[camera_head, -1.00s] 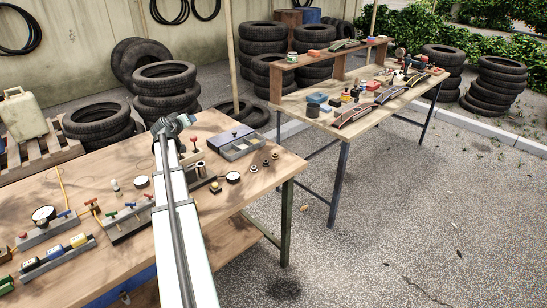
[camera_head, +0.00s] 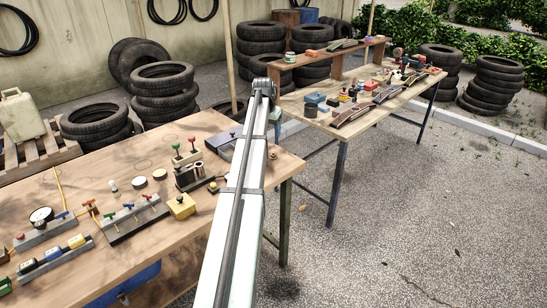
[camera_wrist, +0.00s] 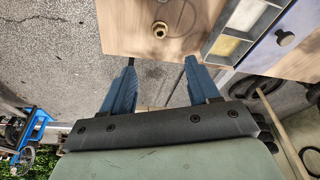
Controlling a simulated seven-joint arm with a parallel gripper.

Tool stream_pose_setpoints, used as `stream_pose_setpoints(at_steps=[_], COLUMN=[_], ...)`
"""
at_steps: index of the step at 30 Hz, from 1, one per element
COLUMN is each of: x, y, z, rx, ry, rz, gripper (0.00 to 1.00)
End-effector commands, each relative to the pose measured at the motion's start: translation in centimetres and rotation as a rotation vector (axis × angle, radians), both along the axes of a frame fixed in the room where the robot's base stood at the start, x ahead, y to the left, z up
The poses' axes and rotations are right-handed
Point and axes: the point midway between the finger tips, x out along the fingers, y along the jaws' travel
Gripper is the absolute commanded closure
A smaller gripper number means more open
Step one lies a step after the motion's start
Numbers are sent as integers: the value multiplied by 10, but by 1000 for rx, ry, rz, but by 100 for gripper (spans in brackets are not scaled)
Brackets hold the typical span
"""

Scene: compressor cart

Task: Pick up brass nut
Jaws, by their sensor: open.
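A brass nut (camera_wrist: 160,30) lies on the wooden workbench (camera_wrist: 125,38) near its edge, in the upper middle of the wrist view. A darker small part is cut off at the top edge above it. My gripper (camera_wrist: 160,62) is open, with two blue fingers apart and nothing between them. In the wrist view the fingertips appear just below the bench edge, with the nut above the gap between them.
A grey compartment tray (camera_wrist: 217,42) with a knobbed blue-grey lid is right of the nut. A black block with posts (camera_head: 190,177) and a yellow block (camera_head: 182,206) stand left of my arm. A second table (camera_head: 352,112) with tools is behind.

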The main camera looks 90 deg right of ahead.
Motion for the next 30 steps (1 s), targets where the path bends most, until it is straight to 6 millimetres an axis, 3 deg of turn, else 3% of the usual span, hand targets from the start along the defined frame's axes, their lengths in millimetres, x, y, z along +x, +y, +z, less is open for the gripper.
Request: stream_pose_setpoints(at_steps=[13, 23, 30], x=[-6, -8, -9], y=[-17, -20, -23], z=[-67, -82, -107], rx=[1, -1, 0], ry=[1, 1, 1], rz=[1, 1, 1], gripper=[40, 40, 40])
